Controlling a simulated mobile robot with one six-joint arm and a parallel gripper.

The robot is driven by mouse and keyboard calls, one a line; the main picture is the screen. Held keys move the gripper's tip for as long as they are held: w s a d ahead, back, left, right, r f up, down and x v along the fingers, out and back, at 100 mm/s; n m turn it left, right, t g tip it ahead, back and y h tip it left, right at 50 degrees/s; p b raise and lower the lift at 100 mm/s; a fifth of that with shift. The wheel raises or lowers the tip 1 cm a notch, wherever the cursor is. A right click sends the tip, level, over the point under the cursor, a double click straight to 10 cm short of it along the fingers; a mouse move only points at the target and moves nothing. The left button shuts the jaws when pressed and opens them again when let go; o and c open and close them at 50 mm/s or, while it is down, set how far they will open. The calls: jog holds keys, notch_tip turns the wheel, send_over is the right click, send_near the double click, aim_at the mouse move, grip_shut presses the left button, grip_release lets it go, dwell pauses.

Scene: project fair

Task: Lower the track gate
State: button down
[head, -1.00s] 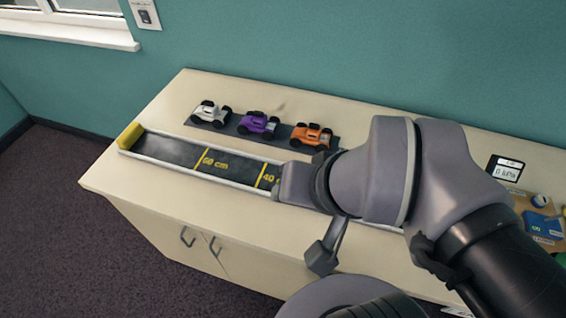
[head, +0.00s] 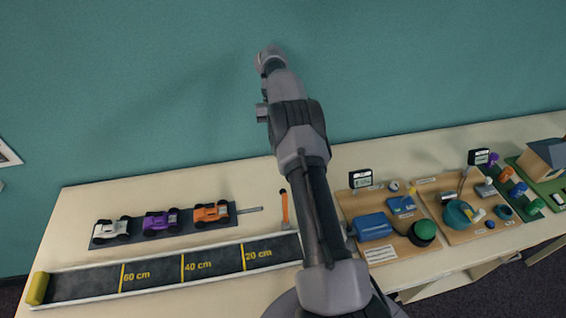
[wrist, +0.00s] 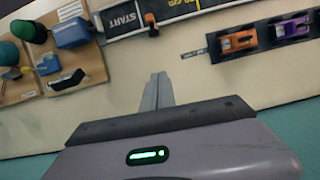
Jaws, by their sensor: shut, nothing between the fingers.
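The track (head: 150,275) is a long dark strip with pale edges and yellow distance marks along the front of the bench. The gate (head: 285,208) looks like an orange arm with a dark tip, standing upright at the track's back edge. In the wrist view the gate (wrist: 152,24) shows as a small orange and dark piece beside the START mark (wrist: 122,20). My gripper (wrist: 158,78) is shut and empty, apart from the gate, in the wrist view. In the head view my arm rises in front of the wall, and hides the track's right end.
White, purple (head: 160,221) and orange (head: 211,213) toy cars stand on a dark strip behind the track. Boards with a blue box (head: 372,226), a green button (head: 424,231) and small parts lie right of my arm.

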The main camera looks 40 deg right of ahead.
jog(key=s+a+f+b, duration=0.3)
jog(key=s+f, duration=0.3)
jog(key=f, duration=0.4)
jog(key=shift+s+a, duration=0.2)
jog(key=shift+s, duration=0.1)
jog(key=shift+b, duration=0.45)
